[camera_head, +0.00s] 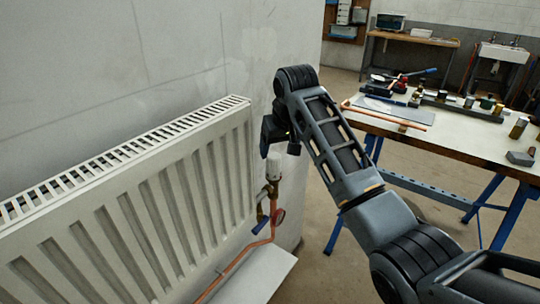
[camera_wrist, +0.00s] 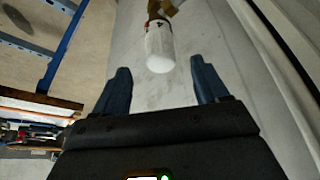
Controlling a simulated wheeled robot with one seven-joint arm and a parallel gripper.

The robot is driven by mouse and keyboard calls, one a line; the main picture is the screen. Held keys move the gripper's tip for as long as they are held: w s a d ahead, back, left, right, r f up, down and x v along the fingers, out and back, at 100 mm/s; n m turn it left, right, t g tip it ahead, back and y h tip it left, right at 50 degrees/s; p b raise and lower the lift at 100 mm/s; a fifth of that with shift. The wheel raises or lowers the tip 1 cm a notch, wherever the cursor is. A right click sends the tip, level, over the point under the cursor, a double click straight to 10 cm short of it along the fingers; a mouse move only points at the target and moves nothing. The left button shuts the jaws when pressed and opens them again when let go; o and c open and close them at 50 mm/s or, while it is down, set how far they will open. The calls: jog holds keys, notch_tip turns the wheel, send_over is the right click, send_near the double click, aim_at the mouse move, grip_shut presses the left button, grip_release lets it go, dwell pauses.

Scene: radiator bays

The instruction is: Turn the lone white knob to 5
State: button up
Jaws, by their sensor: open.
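The lone white knob (camera_head: 273,165) sits upright on a brass valve (camera_head: 270,190) at the right end of the white radiator (camera_head: 130,200). In the wrist view the white knob (camera_wrist: 160,47) shows ahead of the fingertips, roughly centred between them. My gripper (camera_wrist: 160,80) is open and empty, its two dark fingers spread apart. In the head view my gripper (camera_head: 270,150) is just above the knob, partly hidden by my wrist. The knob's number marks are too small to read.
The wall (camera_head: 150,50) is close behind. A workbench (camera_head: 450,135) with tools and fittings stands at the right.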

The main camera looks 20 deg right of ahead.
aim_at(275, 156)
jog(key=shift+w+r, duration=0.1)
jog(key=shift+w, duration=0.2)
jog(key=shift+w+f, duration=0.15)
jog(key=shift+f, duration=0.1)
jog(key=shift+x, duration=3.45)
jog(key=c, duration=1.1)
jog(key=shift+o, duration=0.2)
